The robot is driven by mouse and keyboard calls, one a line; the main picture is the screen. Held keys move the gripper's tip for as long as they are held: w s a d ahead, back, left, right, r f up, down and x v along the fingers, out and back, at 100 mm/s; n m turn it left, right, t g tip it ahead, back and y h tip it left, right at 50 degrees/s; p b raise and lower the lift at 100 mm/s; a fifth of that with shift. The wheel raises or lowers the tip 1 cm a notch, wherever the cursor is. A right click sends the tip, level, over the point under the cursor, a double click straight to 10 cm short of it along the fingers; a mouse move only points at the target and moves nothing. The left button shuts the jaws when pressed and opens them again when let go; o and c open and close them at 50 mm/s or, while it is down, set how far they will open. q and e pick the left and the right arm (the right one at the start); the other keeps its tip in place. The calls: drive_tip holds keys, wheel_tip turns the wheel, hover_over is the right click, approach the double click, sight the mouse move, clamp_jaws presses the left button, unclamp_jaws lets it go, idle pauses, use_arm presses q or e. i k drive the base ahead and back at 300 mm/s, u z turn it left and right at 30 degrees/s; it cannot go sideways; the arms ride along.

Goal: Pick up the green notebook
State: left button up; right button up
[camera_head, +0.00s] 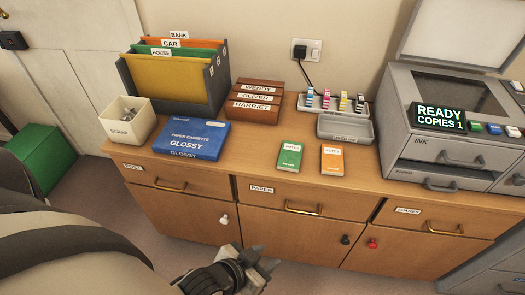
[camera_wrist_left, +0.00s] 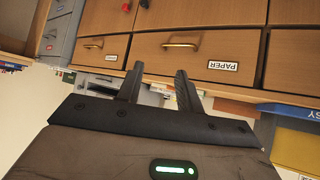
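The green notebook (camera_head: 290,156) lies flat on the wooden cabinet top near its front edge, in the middle of the head view. An orange notebook (camera_head: 332,160) lies just to its right with a small gap. My left gripper (camera_head: 262,262) is in front of the cabinet, below the top and well short of the green notebook. In the left wrist view, its two fingers (camera_wrist_left: 160,88) stand apart with nothing between them. I cannot make out the green notebook in that view. My right gripper is not in view.
Behind stand wooden name boxes (camera_head: 255,101) and a grey ink tray (camera_head: 345,129). A printer (camera_head: 455,125) fills the right. Drawer handles (camera_head: 303,209) and door knobs (camera_head: 224,219) stick out from the cabinet front.

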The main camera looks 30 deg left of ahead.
sight(290, 160)
drive_tip(key=u, duration=0.9)
drive_tip(key=i, duration=0.55)
drive_tip(key=z, duration=0.15)
drive_tip(key=k, duration=1.1)
drive_tip(key=z, duration=1.05)
drive_tip(key=i, duration=1.1)
drive_tip(key=u, duration=0.55)
